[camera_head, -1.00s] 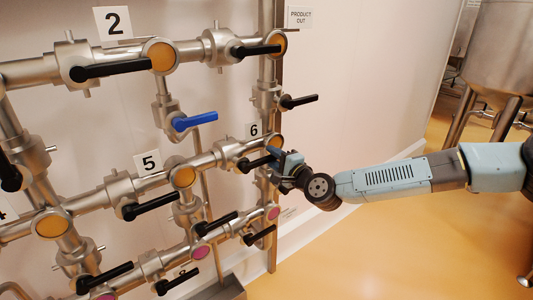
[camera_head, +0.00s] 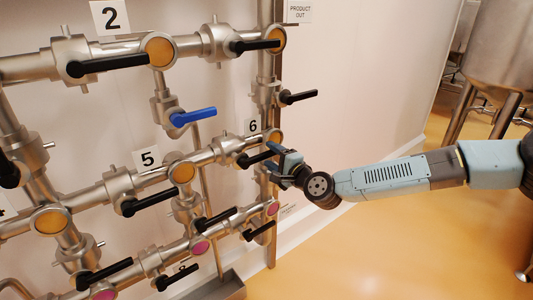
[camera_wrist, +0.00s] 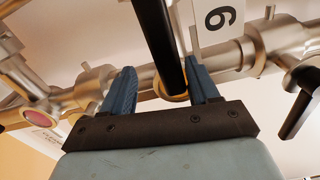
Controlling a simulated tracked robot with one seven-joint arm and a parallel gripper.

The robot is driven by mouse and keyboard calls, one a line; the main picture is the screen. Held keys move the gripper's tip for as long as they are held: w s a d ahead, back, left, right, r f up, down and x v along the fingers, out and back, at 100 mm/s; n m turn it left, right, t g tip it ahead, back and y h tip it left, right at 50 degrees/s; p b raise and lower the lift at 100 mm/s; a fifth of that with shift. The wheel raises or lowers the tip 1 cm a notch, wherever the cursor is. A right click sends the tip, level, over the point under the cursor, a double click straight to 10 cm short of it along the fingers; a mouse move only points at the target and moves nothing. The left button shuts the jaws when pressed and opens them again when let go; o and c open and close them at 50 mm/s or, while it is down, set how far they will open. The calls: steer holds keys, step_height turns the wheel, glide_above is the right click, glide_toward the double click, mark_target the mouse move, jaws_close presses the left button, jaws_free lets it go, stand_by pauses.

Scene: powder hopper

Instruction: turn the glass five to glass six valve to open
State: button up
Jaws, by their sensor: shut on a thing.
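The glass five to glass six valve (camera_head: 229,146) sits in the pipe between the yellow sight glass five (camera_head: 182,172) and sight glass six (camera_head: 275,136). Its black handle (camera_head: 256,159) points right and slightly up in the head view, looking roughly in line with that pipe. My gripper (camera_head: 280,160) is shut on the handle's outer end. In the wrist view the black handle (camera_wrist: 160,38) comes down from the top between the two blue fingers of my gripper (camera_wrist: 163,88). My gripper hides the handle's tip in the head view.
Another black handle (camera_head: 298,97) is just above glass six, and a blue handle (camera_head: 193,116) is up to the left. Several lower valves with black handles (camera_head: 215,219) lie below. The floor to the right (camera_head: 400,240) is open.

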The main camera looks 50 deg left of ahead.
steer(key=shift+w+f, duration=0.15)
steer(key=shift+d, duration=0.1)
steer(key=s+d, duration=0.1)
steer(key=d, duration=1.2)
steer(key=shift+d, duration=0.3)
